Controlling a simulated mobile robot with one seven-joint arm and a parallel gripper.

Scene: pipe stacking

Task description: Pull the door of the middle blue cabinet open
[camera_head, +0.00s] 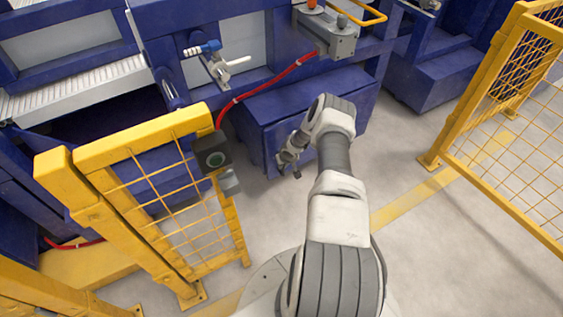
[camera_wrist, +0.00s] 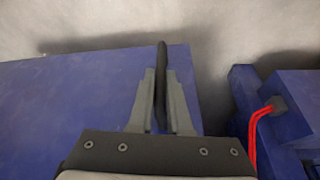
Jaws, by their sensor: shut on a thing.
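The middle blue cabinet (camera_head: 310,95) stands low on the floor, centre of the head view. My gripper (camera_head: 288,168) is at the cabinet's front side, low down, partly hidden by my own arm. In the wrist view my gripper (camera_wrist: 162,78) is shut on a thin dark upright bar, the door handle (camera_wrist: 162,55), which lies between both fingers. A blue panel (camera_wrist: 60,105) of the cabinet fills the area behind and left of the fingers. I cannot tell from these views whether the door stands ajar.
A yellow mesh fence (camera_head: 170,190) with a dark switch box (camera_head: 213,158) stands left of my arm. Another yellow fence (camera_head: 500,130) stands at right. A red hose (camera_head: 265,85) runs above the cabinet. Grey floor (camera_head: 420,240) is clear between my arm and the right fence.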

